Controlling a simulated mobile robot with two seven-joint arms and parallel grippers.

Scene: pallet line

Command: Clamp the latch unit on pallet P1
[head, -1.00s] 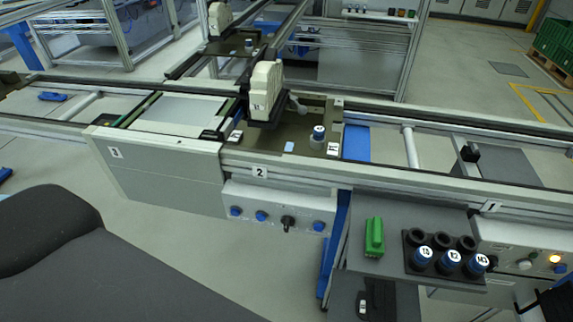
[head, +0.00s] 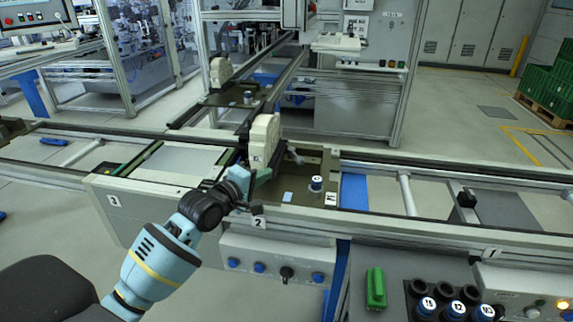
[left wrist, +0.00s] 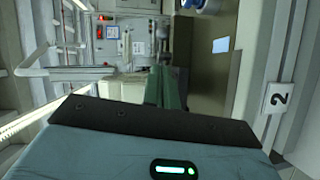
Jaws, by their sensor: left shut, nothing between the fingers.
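A tall cream latch unit (head: 263,140) stands on the brown-green pallet (head: 310,165) at station 2 in the head view. I cannot read a P1 marking for certain. A grey lever (head: 295,155) is beside the unit's right side. A blue-and-white numbered cylinder (head: 316,183) stands upright on the pallet. My left gripper (head: 263,176) is in front of the unit's lower part, its green fingers shut and empty; contact cannot be told. In the left wrist view the shut fingers (left wrist: 166,88) point towards the pallet area (left wrist: 208,75). My right gripper is not in view.
A green block (head: 375,288) and a black holder with numbered cylinders (head: 447,303) are on the grey shelf at lower right. Station 2's button panel (head: 275,262) is below the rail. A second pallet (head: 228,101) with a similar cream unit (head: 220,72) is behind.

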